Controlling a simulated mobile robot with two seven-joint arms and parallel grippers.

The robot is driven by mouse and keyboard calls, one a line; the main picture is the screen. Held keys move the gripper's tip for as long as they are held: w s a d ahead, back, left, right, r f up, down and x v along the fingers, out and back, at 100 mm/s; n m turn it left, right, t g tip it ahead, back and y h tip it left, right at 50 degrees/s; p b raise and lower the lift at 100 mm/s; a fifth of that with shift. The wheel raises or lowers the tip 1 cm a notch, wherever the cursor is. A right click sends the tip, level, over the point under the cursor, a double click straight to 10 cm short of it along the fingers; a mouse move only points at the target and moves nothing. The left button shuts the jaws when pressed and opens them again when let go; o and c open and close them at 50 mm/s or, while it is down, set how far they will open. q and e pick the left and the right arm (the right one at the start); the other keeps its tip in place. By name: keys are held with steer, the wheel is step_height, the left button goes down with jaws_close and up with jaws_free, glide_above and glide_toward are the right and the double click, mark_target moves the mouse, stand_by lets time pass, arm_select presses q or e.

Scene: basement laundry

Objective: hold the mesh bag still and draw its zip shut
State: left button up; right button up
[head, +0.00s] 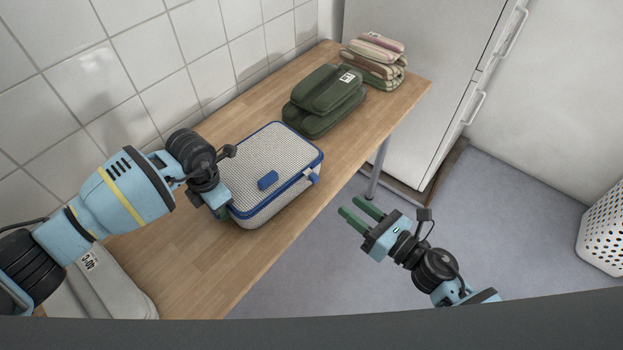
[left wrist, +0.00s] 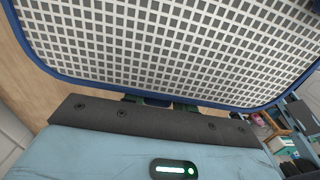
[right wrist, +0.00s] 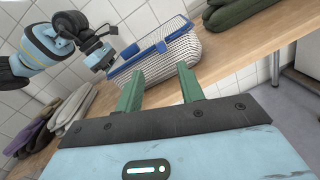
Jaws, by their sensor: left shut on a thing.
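The mesh bag (head: 275,155) is a box-shaped bag with a white mesh top and blue trim, lying on the wooden table. A blue tab (head: 268,180) is on its top and a smaller blue tab (head: 313,177) is at its front right edge; I cannot tell for certain which is the zip pull. My left gripper (head: 224,211) is shut on the bag's near left end; its fingertips are mostly hidden under the blue rim in the left wrist view (left wrist: 158,102). My right gripper (head: 349,205) is open and empty, off the table's front edge, apart from the bag.
The wooden table (head: 195,265) runs along a tiled wall. Folded green bundles (head: 322,98) and a striped folded stack (head: 375,60) lie beyond the bag. A grey folded item (head: 110,285) lies at the near end. A white perforated basket (head: 603,230) stands on the floor at right.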

mark_target(318, 178)
steer(key=n, duration=0.3)
steer(key=shift+s+d+r+n, duration=0.25)
steer(key=shift+s+d+n, duration=0.05)
steer(key=x, duration=1.2)
steer(key=shift+c, duration=0.5)
jaws_close()
